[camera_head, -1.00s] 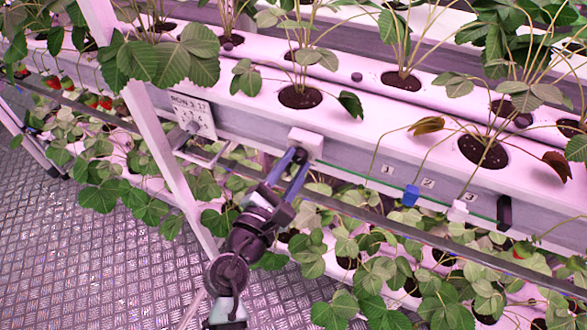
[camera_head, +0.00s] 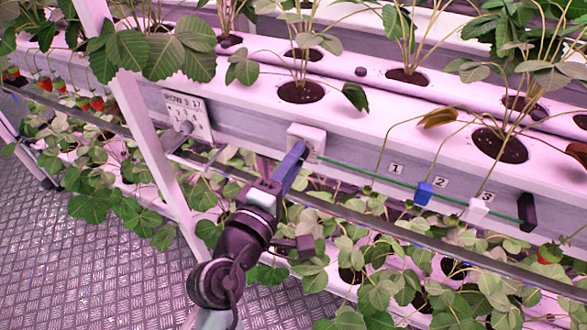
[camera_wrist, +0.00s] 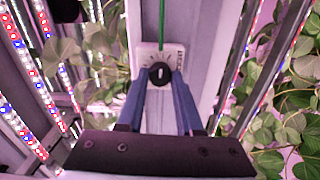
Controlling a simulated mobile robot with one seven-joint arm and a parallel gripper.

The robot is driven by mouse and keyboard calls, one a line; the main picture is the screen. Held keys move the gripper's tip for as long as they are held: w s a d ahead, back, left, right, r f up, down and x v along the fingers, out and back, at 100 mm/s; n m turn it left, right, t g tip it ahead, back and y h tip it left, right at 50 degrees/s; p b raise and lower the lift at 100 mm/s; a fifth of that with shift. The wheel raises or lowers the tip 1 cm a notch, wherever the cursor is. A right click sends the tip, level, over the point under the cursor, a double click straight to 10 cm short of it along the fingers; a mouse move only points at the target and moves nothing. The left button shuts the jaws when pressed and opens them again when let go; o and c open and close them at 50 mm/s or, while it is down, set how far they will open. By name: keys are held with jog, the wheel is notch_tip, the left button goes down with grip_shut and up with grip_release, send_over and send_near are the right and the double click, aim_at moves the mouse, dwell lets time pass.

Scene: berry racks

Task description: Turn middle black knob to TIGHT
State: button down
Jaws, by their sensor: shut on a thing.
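The black knob (camera_wrist: 159,73) sits on a white dial box (camera_wrist: 149,53) in the wrist view. A pale mark on the knob's face points roughly up and down in that view. Scale marks ring the knob, and small print on the box is too small to read. My gripper (camera_wrist: 160,84) has its two blue fingers on either side of the knob, shut on it. In the head view, the white box (camera_head: 311,132) is on the gutter's front face and my gripper (camera_head: 299,151) reaches its front. The fingers hide the knob there.
A green line (camera_head: 365,171) runs from the box past a blue clip (camera_head: 423,192) and a white clip (camera_head: 477,209) to a black block (camera_head: 527,211). A metal rail (camera_head: 400,234) runs below. Strawberry leaves (camera_head: 400,290) crowd underneath; a white post (camera_head: 140,115) stands left.

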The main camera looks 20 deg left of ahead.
jog(key=shift+f+m+b, duration=0.1)
jog(key=shift+m+b, duration=0.55)
jog(key=shift+m, duration=0.45)
jog(key=c, duration=0.6)
grip_release()
jog(key=shift+o, duration=0.2)
jog(key=s, duration=1.3)
jog(key=shift+a+b, duration=0.2)
jog(key=shift+b, duration=0.25)
